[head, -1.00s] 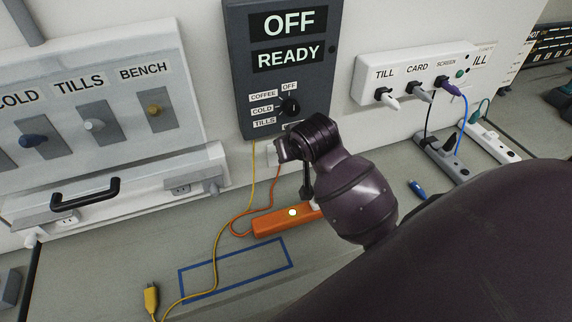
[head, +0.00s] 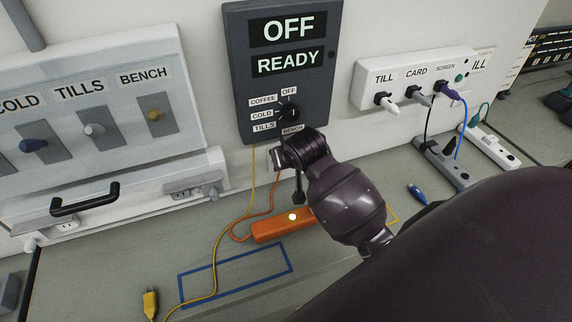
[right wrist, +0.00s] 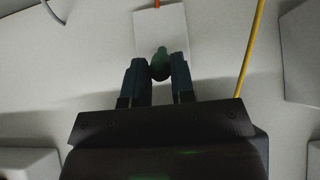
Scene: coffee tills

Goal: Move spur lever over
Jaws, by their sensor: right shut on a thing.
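In the right wrist view, the spur lever (right wrist: 160,61) is a small green knob on a white wall plate (right wrist: 163,25). An orange cable enters the plate at its top. My right gripper (right wrist: 158,74) is shut on the lever, with one dark finger on each side of it. In the head view my dark right wrist reaches the wall just below the grey panel (head: 240,85). It hides the lever and the fingertips there. My left gripper is in neither current view.
The panel reads OFF and READY above a rotary knob (head: 290,111). An orange power block (head: 270,230) and a yellow plug (head: 150,303) lie on the counter near a blue taped outline (head: 183,291). A white socket strip (head: 365,79) is at right, a switch panel (head: 200,85) at left.

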